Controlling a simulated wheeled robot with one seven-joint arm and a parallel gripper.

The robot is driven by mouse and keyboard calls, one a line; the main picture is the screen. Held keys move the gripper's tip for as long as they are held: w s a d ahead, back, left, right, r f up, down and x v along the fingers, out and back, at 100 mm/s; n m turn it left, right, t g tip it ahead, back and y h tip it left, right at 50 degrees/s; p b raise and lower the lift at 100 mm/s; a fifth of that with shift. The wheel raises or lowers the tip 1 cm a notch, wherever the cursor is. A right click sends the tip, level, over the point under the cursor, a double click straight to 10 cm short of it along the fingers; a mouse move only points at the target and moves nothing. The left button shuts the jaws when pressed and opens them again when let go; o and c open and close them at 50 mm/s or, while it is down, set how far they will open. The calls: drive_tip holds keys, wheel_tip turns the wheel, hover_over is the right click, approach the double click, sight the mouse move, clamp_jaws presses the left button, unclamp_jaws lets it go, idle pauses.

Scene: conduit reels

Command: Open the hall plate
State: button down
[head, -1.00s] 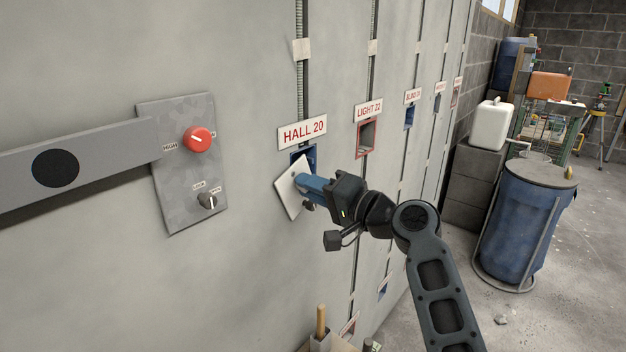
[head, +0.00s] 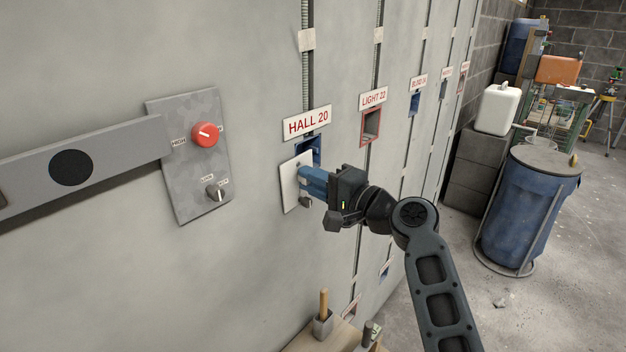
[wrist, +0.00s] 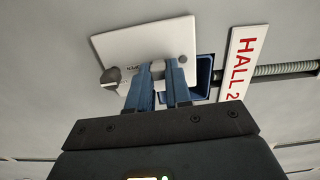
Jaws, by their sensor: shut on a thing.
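The hall plate (head: 291,184) is a small white plate in front of the wall, just below the HALL 20 label (head: 307,122). It sits off to the lower left of a blue box (head: 314,146), part of which shows above and right of it. My gripper (head: 306,182) has its blue fingers shut on the plate. In the wrist view the plate (wrist: 140,42) is behind my fingers (wrist: 158,88), and the blue box (wrist: 205,72) is at its right, partly uncovered.
A grey panel (head: 176,128) with a red knob (head: 206,134) and a small switch (head: 216,193) is on the wall at left. The red-framed LIGHT 22 box (head: 371,126) is to the right. A bench with tools (head: 323,325) stands below. Floor on the right holds a blue barrel (head: 521,215).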

drive_tip(key=c, duration=1)
unclamp_jaws()
drive_tip(key=shift+c, duration=0.2)
drive_tip(key=shift+d, duration=0.1)
drive_tip(key=b+v, duration=0.1)
drive_tip(key=v, duration=0.6)
drive_tip(key=shift+s+d, duration=0.25)
